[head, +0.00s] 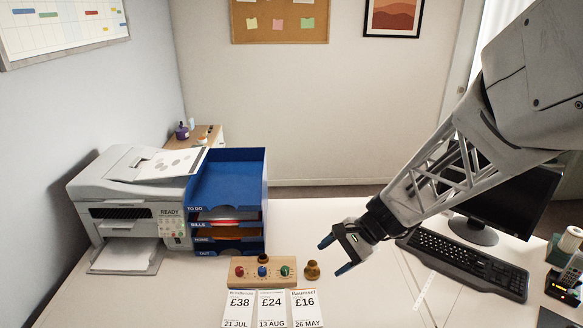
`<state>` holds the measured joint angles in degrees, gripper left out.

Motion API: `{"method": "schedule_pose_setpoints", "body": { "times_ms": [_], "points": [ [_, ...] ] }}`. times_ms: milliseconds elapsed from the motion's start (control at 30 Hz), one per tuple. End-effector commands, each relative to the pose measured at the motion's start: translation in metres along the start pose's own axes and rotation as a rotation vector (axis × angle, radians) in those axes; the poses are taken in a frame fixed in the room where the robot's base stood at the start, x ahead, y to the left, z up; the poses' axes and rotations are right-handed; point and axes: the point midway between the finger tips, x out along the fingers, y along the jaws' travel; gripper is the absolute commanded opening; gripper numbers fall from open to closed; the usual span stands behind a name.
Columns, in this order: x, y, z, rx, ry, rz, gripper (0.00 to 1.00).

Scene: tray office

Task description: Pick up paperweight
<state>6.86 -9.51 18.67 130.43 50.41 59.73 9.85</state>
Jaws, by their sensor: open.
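A small brown, knob-topped object (312,270), which looks like the paperweight, stands upright on the white desk. It is just right of a wooden stamp rack (244,281) and behind the £16 bill (307,306). My gripper (335,256) comes in from the right with its two dark blue fingertips spread apart. It is open and empty, up and to the right of the brown object in the picture. I see no contact between them. The height of the fingers above the desk is hard to judge.
The rack holds several coloured knobs. The £38 (238,308) and £24 (271,307) bills lie in front. A blue letter tray (266,205) and printer (120,192) stand left. A keyboard (465,262), monitor (515,205) and phone (571,272) are right.

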Motion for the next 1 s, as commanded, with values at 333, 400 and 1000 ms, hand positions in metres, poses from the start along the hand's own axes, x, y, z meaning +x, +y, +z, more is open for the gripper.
{"method": "schedule_pose_setpoints", "body": {
  "times_ms": [333,400,1000],
  "points": [
    [0.041,-0.021,-0.069,0.295,-0.12,-0.163,0.65],
    [0.049,-0.024,-0.083,0.356,-0.142,-0.196,0.65],
    [0.116,-0.022,-0.213,0.837,-0.278,-0.473,0.65]
  ]
}}
